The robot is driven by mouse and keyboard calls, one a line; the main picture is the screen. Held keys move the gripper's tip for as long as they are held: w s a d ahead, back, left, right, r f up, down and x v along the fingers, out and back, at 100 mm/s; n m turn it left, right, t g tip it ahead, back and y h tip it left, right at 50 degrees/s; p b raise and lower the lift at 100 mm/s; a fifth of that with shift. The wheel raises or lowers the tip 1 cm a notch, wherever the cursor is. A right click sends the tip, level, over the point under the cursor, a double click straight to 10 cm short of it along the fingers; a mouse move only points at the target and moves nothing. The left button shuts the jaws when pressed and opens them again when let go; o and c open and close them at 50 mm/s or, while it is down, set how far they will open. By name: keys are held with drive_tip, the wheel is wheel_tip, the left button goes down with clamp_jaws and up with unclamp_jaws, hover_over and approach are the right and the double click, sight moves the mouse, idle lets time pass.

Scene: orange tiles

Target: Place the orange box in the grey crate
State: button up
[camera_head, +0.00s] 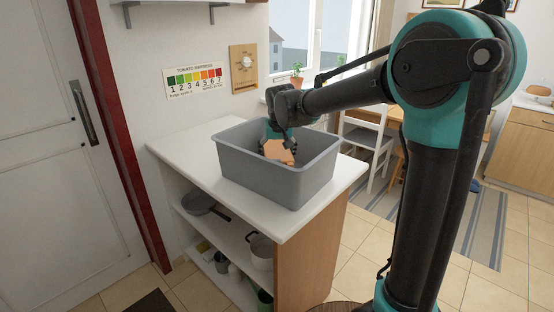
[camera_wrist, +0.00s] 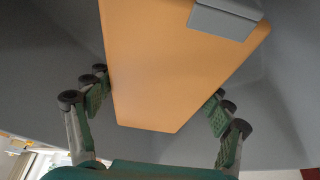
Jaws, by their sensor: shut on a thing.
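The orange box (camera_head: 277,150) is inside the grey crate (camera_head: 265,183), its top showing above the near wall in the head view. In the wrist view the orange box (camera_wrist: 165,75) lies between the fingers, with a grey block-like piece (camera_wrist: 226,17) against its upper end. My gripper (camera_head: 279,140) reaches down into the crate from above and is shut on the box. In the wrist view its fingers (camera_wrist: 158,100) stand on both sides of the box. The crate's near wall hides the box's lower part, so I cannot tell whether it touches the crate floor.
The crate stands on a white countertop (camera_head: 214,133) over open shelves with a pan (camera_head: 203,203) and a pot (camera_head: 261,250). A door (camera_head: 60,150) is at the left. A white chair (camera_head: 370,137) and a plant (camera_head: 297,73) by the window are behind.

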drive_tip(key=shift+f, duration=0.85)
drive_tip(key=o, duration=1.3)
drive_tip(key=shift+f, duration=0.1)
drive_tip(key=v, duration=1.2)
